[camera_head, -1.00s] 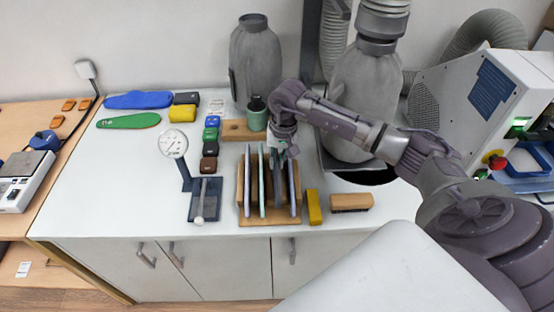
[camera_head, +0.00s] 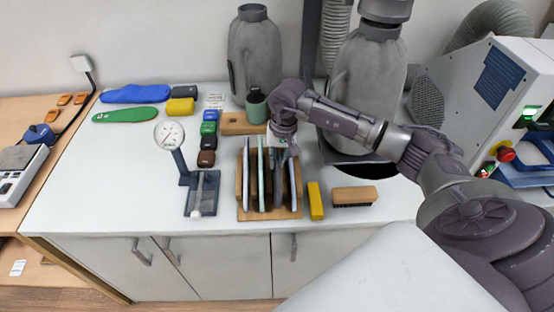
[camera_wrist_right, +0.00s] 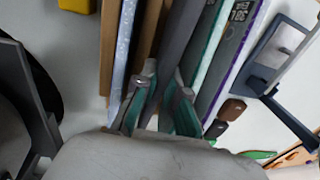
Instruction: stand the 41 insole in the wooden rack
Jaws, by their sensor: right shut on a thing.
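The wooden rack (camera_head: 242,213) stands near the front edge of the white table and holds several insoles on edge: a lavender one (camera_head: 246,178), a teal one (camera_head: 261,180), a grey one (camera_head: 278,190) and a pale blue one (camera_head: 294,185). My right gripper (camera_head: 281,148) is at the back of the rack, shut on the grey insole, which is upright between the dividers. In the right wrist view the fingers (camera_wrist_right: 160,98) sit either side of the grey insole (camera_wrist_right: 178,42). I cannot read a 41 on it. The lower edge is hidden. My left gripper is not in view.
A yellow block (camera_head: 315,201) and a brush (camera_head: 354,196) lie right of the rack. A dial gauge stand (camera_head: 202,195) is to its left. A green cup (camera_head: 256,108) stands behind. Blue (camera_head: 135,94) and green (camera_head: 131,114) insoles lie at the back left.

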